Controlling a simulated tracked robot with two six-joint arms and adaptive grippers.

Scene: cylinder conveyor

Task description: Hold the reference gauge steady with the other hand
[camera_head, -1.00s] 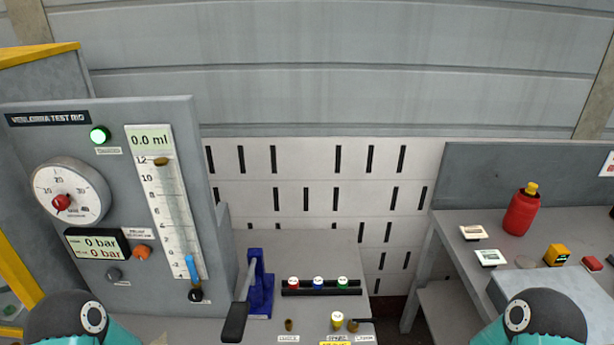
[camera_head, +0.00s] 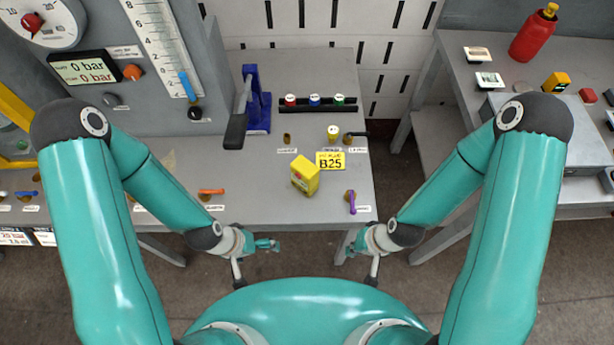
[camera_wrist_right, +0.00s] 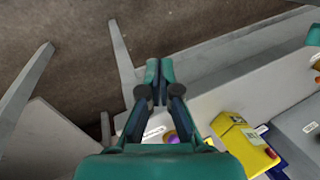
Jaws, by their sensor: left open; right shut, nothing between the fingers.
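A yellow box-shaped device (camera_head: 305,175) with a red spot on top sits on the grey bench beside the B25 label; I cannot tell for certain whether it is the reference gauge. In the right wrist view the yellow device (camera_wrist_right: 245,145) shows a pale panel, at lower right. A round dial gauge (camera_head: 40,22) is on the rig panel at upper left. My left gripper (camera_head: 268,245) is open and empty off the bench's front edge. My right gripper (camera_head: 350,247) is shut and empty, right of the left one; its closed fingers (camera_wrist_right: 155,75) show in the wrist view. Neither touches the device.
A blue lever press (camera_head: 258,100) and a black rack (camera_head: 316,104) with several coloured caps stand behind. A purple-handled tool (camera_head: 352,203) lies near the bench's right front corner. The yellow B25 label (camera_head: 330,160) is beside the device. A right-hand bench (camera_head: 455,75) holds a red bottle (camera_head: 532,36).

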